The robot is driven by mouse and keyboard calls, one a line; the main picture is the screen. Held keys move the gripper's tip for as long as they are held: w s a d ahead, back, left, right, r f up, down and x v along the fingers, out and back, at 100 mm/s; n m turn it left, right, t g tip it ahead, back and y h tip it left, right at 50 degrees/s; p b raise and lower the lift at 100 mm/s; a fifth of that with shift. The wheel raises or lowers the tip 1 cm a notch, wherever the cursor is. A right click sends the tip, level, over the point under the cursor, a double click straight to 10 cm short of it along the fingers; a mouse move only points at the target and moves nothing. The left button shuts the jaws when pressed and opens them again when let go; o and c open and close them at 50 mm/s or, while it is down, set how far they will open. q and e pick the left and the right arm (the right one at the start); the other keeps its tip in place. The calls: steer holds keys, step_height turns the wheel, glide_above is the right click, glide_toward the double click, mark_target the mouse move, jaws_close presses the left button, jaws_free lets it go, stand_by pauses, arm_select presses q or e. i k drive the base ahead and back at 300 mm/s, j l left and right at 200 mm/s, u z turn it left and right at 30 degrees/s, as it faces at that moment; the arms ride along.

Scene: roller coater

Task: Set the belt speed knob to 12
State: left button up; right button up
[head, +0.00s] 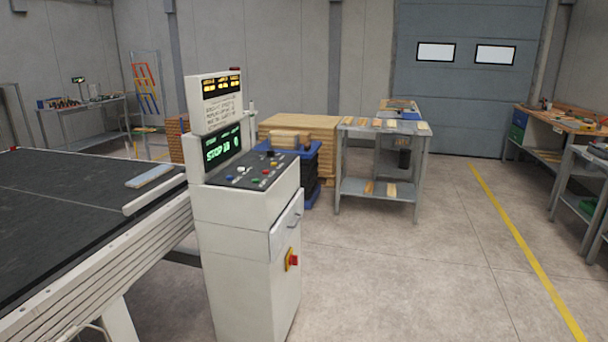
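A white control cabinet (240,240) stands in the middle left. Its sloped dark control panel (252,171) carries several small coloured buttons and knobs; which one is the belt speed knob is too small to tell. A screen (222,147) behind the panel shows green text that looks like "STOP" with a number after it, not clearly legible. An upper box (215,103) has yellow lit displays and printed lines. Neither of my grippers is in view.
A dark conveyor belt (60,205) with a light board (149,176) on it lies left of the cabinet. A red and yellow switch (292,260) is on the cabinet's side. A metal table (384,132) stands behind. The floor (420,270) to the right is clear.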

mark_target(271, 153)
steer(key=i+j+u, duration=0.25)
steer(key=i+j, duration=0.5)
steer(key=i+l+u, duration=0.2)
steer(key=u, duration=0.15)
steer(key=i+l+u, duration=0.15)
steer(key=l+u, duration=0.2)
steer(key=i+l+u, duration=0.1)
steer(key=l+u, duration=0.6)
steer(key=l, duration=0.15)
steer(key=i, duration=0.05)
